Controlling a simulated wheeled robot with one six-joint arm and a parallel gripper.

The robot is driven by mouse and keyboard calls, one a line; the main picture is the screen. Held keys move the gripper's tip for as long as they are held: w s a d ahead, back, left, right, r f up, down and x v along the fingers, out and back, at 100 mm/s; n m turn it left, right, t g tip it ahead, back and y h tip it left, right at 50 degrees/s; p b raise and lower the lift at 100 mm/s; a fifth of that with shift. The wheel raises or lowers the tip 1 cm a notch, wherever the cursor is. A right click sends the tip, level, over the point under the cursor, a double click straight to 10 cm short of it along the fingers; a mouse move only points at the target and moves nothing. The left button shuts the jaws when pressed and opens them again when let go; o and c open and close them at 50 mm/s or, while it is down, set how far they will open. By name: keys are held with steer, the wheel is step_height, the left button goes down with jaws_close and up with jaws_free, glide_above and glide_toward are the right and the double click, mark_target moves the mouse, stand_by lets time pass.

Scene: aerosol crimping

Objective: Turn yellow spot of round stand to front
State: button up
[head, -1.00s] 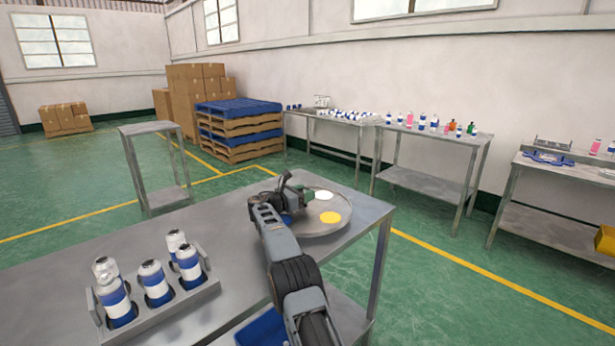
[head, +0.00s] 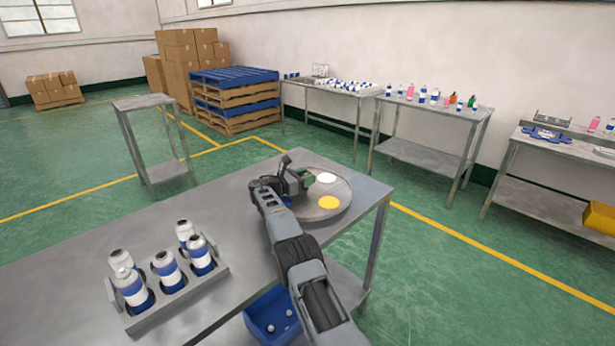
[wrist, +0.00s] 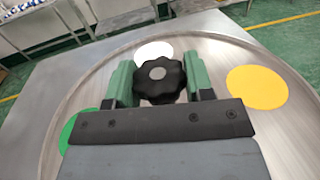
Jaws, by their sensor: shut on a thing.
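The round stand (head: 338,207) is a grey metal disc on the far right end of the metal table. Its yellow spot (head: 328,202) lies on the right side of the disc in the wrist view (wrist: 257,87), and a white spot (head: 326,178) lies behind the knob. A green spot (wrist: 68,133) shows at the left in the wrist view. My gripper (wrist: 158,88) is shut on the black lobed knob (wrist: 160,79) at the disc's middle, with a green finger on each side. In the head view my gripper hides the disc's left part.
A metal rack (head: 180,298) with several blue-and-white cans stands at the table's front left. A blue bin (head: 270,318) with small items sits below the table edge. Bare tabletop (head: 205,225) lies between rack and disc.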

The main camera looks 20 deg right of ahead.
steer(key=o, duration=1.3)
steer(key=shift+a, duration=0.1)
steer(key=a, duration=0.4)
steer(key=s+a, duration=0.1)
steer(key=a, duration=0.4)
steer(key=s+a+b, duration=0.1)
steer(key=a, duration=0.3)
steer(key=shift+a, duration=0.3)
steer(key=shift+d+r, duration=0.1)
steer(key=shift+r, duration=0.1)
steer(key=s+d+r+m+y+p, duration=0.1)
steer(key=s+r+m+y+p, duration=0.1)
steer(key=s+r+m+y, duration=0.45)
steer(key=s+r+m+y+p, duration=0.1)
steer(key=s+r+y, duration=0.2)
steer(key=s, duration=0.7)
steer(key=s+a+f+m+y+p, duration=0.1)
steer(key=s+m, duration=0.3)
steer(key=s, duration=0.4)
steer(key=s+a+f+m+y+p, duration=0.1)
steer(key=s+a+m+y, duration=0.3)
steer(key=s, duration=0.4)
steer(key=s+a+f+m+t+y+p, duration=0.1)
steer(key=s+a+f+m+y, duration=0.1)
steer(key=s, duration=0.6)
steer(key=shift+s+a+m+y, duration=0.15)
steer(key=shift+s+m+y, duration=0.15)
steer(key=shift+m+y, duration=0.6)
